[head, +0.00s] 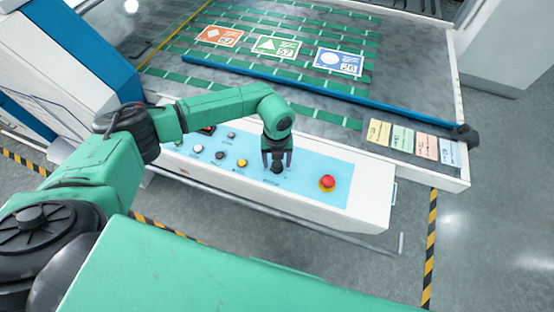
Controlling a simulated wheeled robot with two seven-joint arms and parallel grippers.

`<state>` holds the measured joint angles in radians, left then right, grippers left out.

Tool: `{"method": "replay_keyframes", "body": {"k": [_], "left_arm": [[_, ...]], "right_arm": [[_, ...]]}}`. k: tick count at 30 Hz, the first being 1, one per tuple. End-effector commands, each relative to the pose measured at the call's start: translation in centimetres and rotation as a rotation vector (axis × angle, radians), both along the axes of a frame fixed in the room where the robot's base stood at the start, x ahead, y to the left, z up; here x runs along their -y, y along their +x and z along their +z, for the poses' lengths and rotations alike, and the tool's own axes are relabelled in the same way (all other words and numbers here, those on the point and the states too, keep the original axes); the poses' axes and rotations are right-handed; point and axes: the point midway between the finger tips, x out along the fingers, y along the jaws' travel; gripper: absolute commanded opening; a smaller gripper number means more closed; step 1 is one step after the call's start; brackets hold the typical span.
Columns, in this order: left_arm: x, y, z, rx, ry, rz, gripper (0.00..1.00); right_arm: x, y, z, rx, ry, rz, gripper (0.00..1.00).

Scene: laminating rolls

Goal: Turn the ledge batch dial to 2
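The ledge control panel (309,188) is a light blue strip on the white front ledge of the machine. My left gripper (277,164) points down over the panel, right of the yellow button. A dark round knob (277,168), which looks like the batch dial, sits between or just under its fingertips. The two fingers look spread on either side of the knob; whether they touch it is too small to tell. The dial's pointer and numbers cannot be read. My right gripper is not in view.
A red emergency button (327,182) stands right of the dial. A yellow button (242,163) and several grey or white buttons lie to the left. Coloured notes (414,143) and printed cards (276,46) lie on the machine bed behind. A rail (340,238) runs along the ledge front.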

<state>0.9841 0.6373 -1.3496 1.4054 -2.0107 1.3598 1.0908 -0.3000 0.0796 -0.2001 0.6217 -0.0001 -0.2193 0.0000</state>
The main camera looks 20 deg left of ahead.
Motion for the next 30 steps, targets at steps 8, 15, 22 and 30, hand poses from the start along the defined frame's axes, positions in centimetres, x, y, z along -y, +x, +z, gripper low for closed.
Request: {"method": "replay_keyframes", "body": {"k": [8,15,22,30], "left_arm": [[0.0,0.0,0.0,0.001,0.000,0.001,0.00],[0.0,0.1,-0.1,0.001,0.000,-0.027,0.00],[0.0,0.1,-0.3,0.003,-0.001,-0.133,0.00],[0.0,0.2,-0.4,0.005,0.001,-0.357,0.00]], "right_arm": [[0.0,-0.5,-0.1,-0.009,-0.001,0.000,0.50],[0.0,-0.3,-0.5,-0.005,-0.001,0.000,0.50],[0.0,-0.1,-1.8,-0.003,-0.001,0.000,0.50],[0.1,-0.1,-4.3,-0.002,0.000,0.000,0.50]]}}
